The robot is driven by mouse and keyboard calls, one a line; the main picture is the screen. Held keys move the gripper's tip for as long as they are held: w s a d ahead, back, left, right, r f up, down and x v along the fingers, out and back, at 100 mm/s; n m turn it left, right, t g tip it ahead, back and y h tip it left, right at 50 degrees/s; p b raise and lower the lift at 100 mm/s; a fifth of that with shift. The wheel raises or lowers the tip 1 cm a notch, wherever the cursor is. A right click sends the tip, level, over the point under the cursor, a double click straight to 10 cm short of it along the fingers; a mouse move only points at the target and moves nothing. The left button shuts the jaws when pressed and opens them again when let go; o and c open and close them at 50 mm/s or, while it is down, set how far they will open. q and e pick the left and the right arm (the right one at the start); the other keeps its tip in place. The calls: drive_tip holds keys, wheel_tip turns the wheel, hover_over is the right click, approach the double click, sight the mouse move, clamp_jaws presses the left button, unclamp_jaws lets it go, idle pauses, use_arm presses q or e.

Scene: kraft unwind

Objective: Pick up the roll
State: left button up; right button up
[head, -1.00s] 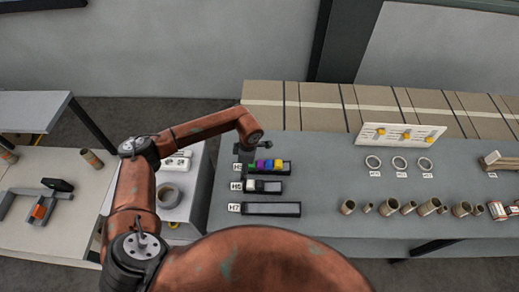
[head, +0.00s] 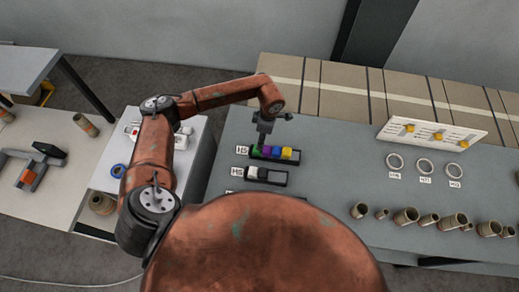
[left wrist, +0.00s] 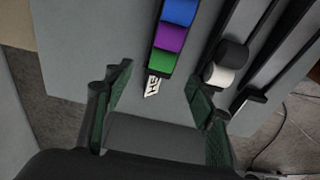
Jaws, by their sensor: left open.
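A dark tray labelled H5 (head: 296,160) holds a row of small coloured rolls: green (head: 256,150), purple (head: 266,152), blue (head: 276,153) and yellow (head: 287,155). My left gripper (head: 259,148) points down at the tray's green, left end. In the left wrist view the open, empty left gripper (left wrist: 158,92) has its fingers apart, with the green (left wrist: 162,62), purple (left wrist: 170,38) and blue (left wrist: 179,12) rolls beyond them. A second tray, H6 (head: 281,179), holds a white roll (left wrist: 220,75) and a black roll (left wrist: 232,53). My right gripper is not in view.
The grey table (head: 325,190) also bears several brown cardboard tubes (head: 405,216), white rings (head: 425,166) and a white pegboard (head: 432,135). Open table surface lies right of the trays.

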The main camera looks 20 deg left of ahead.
use_arm(q)
drive_tip(key=shift+w+f, duration=0.15)
drive_tip(key=shift+f, duration=0.35)
drive_tip(key=f+p, duration=0.1)
drive_tip(key=s+f, duration=0.1)
drive_tip(key=f, duration=0.1)
drive_tip(key=a+f+p, duration=0.1)
drive_tip(key=shift+s+f+p, duration=0.15)
drive_tip(key=shift+f+p, duration=0.05)
drive_tip(key=shift+p, duration=0.15)
wheel_tip(320, 180, down, 2)
drive_tip(key=shift+a+f, duration=0.1)
drive_tip(key=shift+f, duration=0.15)
drive_tip(key=shift+c, duration=0.5)
drive_tip(key=c, duration=1.1)
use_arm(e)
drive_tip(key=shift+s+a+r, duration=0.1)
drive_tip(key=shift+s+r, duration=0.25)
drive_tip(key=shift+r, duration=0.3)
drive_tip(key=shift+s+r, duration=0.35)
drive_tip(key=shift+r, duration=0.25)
use_arm(q)
drive_tip(key=shift+o, duration=0.2)
